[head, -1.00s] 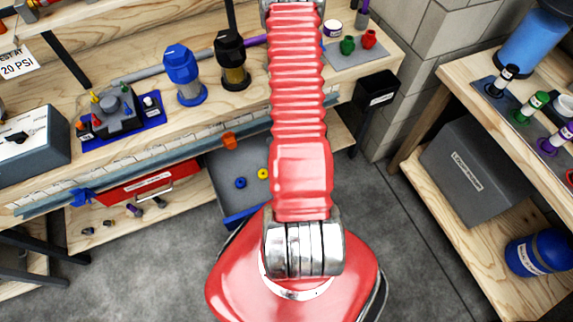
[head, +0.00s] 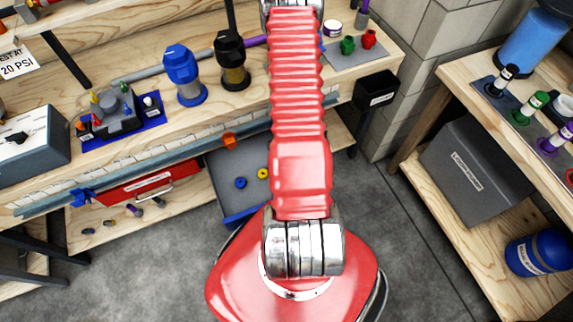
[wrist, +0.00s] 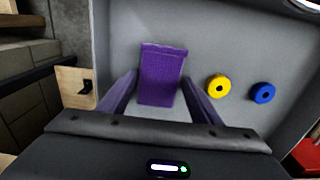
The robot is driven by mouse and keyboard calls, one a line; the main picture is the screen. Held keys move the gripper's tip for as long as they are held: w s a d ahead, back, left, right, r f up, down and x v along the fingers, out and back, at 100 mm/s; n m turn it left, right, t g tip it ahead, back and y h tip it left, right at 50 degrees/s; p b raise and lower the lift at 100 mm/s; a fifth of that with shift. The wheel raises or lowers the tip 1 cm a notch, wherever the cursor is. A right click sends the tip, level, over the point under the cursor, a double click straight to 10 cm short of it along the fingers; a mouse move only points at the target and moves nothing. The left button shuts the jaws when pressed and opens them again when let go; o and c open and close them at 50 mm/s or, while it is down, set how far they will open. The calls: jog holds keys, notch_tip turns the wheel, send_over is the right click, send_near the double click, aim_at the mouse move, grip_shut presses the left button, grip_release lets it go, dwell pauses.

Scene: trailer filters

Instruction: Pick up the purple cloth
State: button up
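The purple cloth (wrist: 162,64) lies in a grey tray (wrist: 225,45) in the wrist view. It looks like a flat, roughly rectangular piece with a folded upper edge. My gripper (wrist: 160,77) is open, with one finger left of the cloth and one right of it. The fingers look apart from the cloth's sides, and I cannot tell the height gap. In the head view my red arm hides the gripper and the cloth.
A yellow ring (wrist: 218,87) and a blue ring (wrist: 263,93) lie right of the cloth in the tray. In the head view the tray (head: 213,165) sits below the workbench's front edge. A black bin (head: 377,90) hangs at the bench's right end.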

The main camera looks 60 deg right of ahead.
jog(key=c, duration=0.7)
jog(key=shift+r, duration=5)
